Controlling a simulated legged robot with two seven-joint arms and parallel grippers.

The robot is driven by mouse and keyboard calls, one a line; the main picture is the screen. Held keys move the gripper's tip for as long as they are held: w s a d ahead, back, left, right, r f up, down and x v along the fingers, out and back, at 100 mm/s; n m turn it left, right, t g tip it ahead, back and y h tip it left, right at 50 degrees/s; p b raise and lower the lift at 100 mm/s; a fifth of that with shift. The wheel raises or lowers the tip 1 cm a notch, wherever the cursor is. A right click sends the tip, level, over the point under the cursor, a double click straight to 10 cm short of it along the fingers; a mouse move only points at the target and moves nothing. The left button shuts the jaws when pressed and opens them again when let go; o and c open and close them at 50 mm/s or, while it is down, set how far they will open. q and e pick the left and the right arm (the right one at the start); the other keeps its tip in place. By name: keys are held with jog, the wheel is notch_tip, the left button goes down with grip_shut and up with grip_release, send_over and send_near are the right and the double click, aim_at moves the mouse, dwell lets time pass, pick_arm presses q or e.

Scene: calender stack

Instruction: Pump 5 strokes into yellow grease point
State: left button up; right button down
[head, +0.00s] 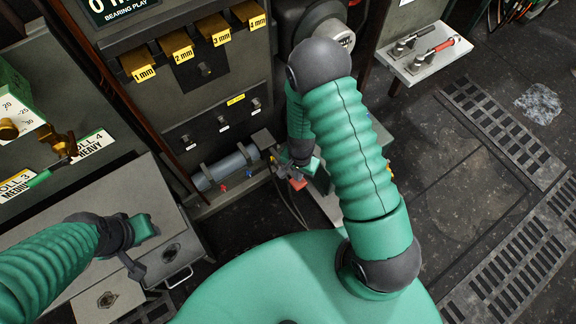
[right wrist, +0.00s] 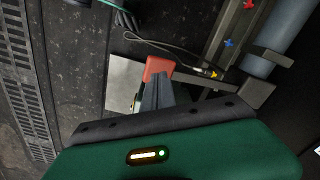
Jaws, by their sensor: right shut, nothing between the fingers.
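A yellow point (right wrist: 213,73) sits beside a grey cylinder (right wrist: 262,55), in a row with a blue point (right wrist: 229,42) and a red point (right wrist: 249,4). In the head view the cylinder (head: 226,167) lies low on the machine, with the red point (head: 222,187) and blue point (head: 249,174) below it. My right gripper (right wrist: 156,88) is shut and empty, its fingertips at a red block (right wrist: 158,68); I cannot tell whether they touch. The red block also shows in the head view (head: 298,184). My left gripper (head: 134,266) hangs over a grey box; its jaw state is unclear.
A thin dark hose (right wrist: 160,43) loops near the red block. The grey box (head: 172,250) is at lower left. Open floor (head: 450,190) with grates lies to the right.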

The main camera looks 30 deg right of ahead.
aim_at(298, 184)
jog(key=shift+f, duration=0.1)
jog(key=shift+f+b, duration=2.8)
jog(key=shift+f, duration=1.15)
notch_tip(298, 184, up, 8)
jog(key=p, duration=0.8)
jog(key=shift+r, duration=0.2)
jog(key=shift+f, duration=0.15)
